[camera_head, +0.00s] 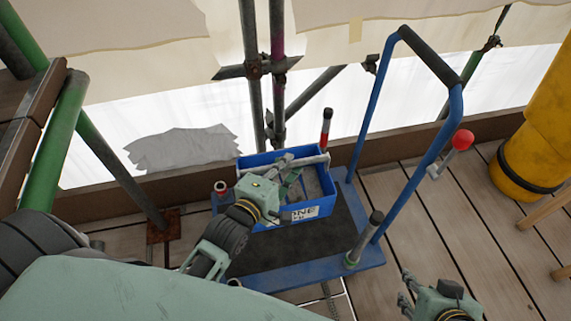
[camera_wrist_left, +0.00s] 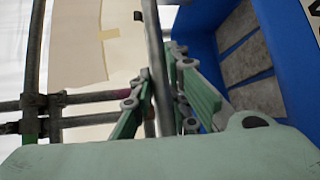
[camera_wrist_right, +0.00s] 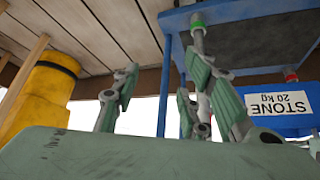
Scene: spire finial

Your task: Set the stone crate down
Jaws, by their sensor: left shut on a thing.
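The stone crate (camera_head: 327,203) is a blue open box with a white label and grey stone slabs inside. It is over the dark mat of the blue trolley (camera_head: 363,257); I cannot tell whether its base touches. My left gripper (camera_head: 287,186) is shut on the crate's grey bar handle, which shows between the fingers in the left wrist view (camera_wrist_left: 152,75). The right wrist view shows the crate's label (camera_wrist_right: 281,104) upside down. My right gripper (camera_head: 405,289) is open and empty, low to the right of the trolley, with its fingers apart in the right wrist view (camera_wrist_right: 160,95).
The trolley has a tall blue push handle (camera_head: 448,105) and short corner posts (camera_head: 365,238). A red knob (camera_head: 462,139) is beside it. Scaffold tubes (camera_head: 277,70) stand behind. A yellow cylinder (camera_head: 533,150) stands at right. Plank floor between them is clear.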

